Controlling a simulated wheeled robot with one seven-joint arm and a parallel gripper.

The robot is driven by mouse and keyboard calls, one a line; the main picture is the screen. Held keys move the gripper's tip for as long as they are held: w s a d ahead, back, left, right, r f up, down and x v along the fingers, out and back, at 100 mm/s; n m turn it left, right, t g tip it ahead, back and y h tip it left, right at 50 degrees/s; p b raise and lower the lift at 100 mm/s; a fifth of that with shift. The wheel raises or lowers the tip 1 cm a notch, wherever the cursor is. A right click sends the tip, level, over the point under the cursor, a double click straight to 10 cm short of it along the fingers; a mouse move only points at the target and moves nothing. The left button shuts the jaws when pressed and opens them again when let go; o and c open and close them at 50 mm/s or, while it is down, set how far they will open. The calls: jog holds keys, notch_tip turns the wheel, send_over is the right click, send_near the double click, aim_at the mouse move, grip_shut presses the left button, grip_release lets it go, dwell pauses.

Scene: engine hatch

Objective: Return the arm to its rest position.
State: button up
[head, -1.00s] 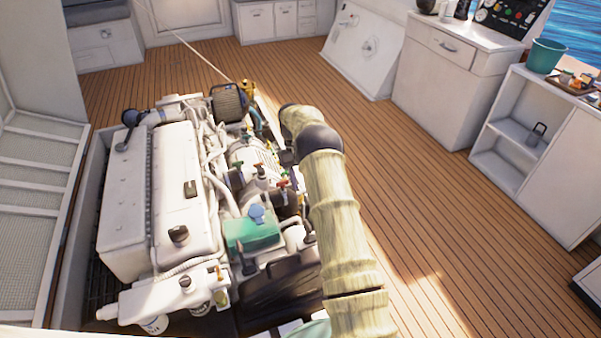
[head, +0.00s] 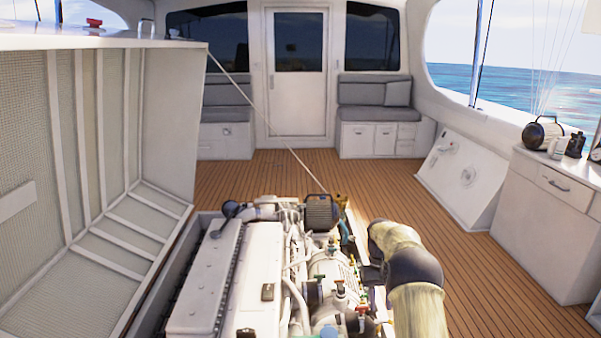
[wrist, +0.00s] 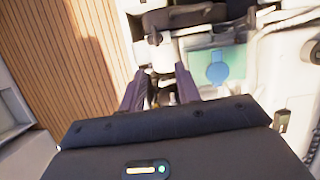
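My arm (head: 418,305) rises at the lower right of the head view, with a pale ribbed surface and dark joints. It bends over the right side of the white engine (head: 240,265). In the wrist view my gripper (wrist: 161,74) points at the engine, its two dark fingers apart with a gap between them. I see nothing held in it. A green tank with a blue cap (wrist: 217,70) lies beyond the right finger, and wooden deck (wrist: 70,60) shows on the left. The fingers are not clearly seen in the head view.
The raised hatch (head: 110,150) stands open left of the engine. A thin line runs from its top down to the engine's far side. A white cabinet (head: 555,225) stands at the right. Open wooden deck (head: 480,285) lies between the cabinet and my arm.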

jog(key=s+a+r+t, duration=0.2)
jog(key=s+a+r, duration=0.2)
jog(key=s+r, duration=0.1)
jog(key=s+a+r+t, duration=0.2)
jog(key=s+a+r, duration=0.1)
jog(key=s, duration=0.9)
jog(key=s+a+r+t, duration=0.2)
jog(key=s+a, duration=0.1)
jog(key=s, duration=1)
notch_tip(320, 180, up, 21)
jog(key=p, duration=2)
jog(key=shift+w+f+p, duration=0.15)
jog(key=shift+p, duration=0.15)
